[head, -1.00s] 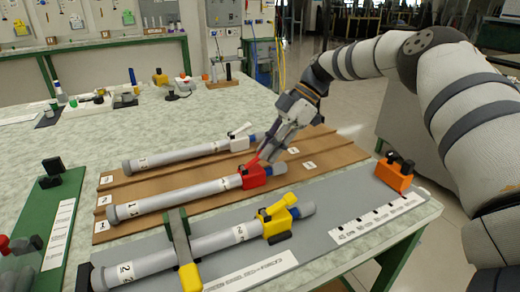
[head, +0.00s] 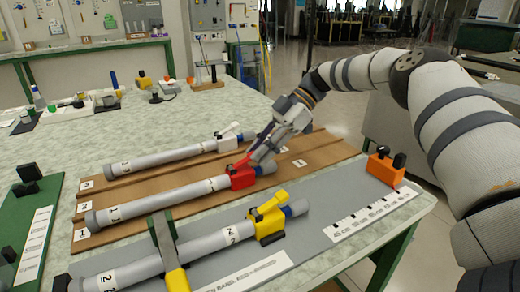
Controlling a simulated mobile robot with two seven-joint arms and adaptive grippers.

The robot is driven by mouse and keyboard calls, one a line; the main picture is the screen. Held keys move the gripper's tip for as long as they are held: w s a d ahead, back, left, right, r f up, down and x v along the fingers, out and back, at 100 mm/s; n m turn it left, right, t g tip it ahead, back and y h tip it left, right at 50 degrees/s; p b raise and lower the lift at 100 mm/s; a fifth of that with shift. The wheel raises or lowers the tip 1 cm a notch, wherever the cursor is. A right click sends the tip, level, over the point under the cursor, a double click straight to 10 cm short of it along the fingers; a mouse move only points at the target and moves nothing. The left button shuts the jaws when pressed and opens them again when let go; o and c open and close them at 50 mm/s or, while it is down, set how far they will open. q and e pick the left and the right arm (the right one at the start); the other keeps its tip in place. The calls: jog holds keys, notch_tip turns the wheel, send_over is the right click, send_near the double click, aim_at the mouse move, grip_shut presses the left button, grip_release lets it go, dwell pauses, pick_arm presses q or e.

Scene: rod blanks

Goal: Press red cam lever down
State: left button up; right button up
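The red cam lever (head: 244,162) belongs to a red clamp (head: 242,178) near the right end of the middle grey rod (head: 160,199), which carries a label 1. The lever slants up from the clamp toward my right gripper. My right gripper (head: 258,157) points down and left, with its fingertips at or just beside the lever. The fingers overlap in this view, so contact and finger opening cannot be told.
A rod with a white clamp (head: 228,139) lies behind, on the brown board (head: 325,147). In front, a rod with a yellow clamp (head: 268,218) lies on a grey plate (head: 345,188). An orange block (head: 384,169) stands at the right.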

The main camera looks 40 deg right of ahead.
jog(key=shift+o, duration=0.8)
jog(key=v, duration=0.7)
jog(key=shift+d+r, duration=0.15)
jog(key=shift+r, duration=0.05)
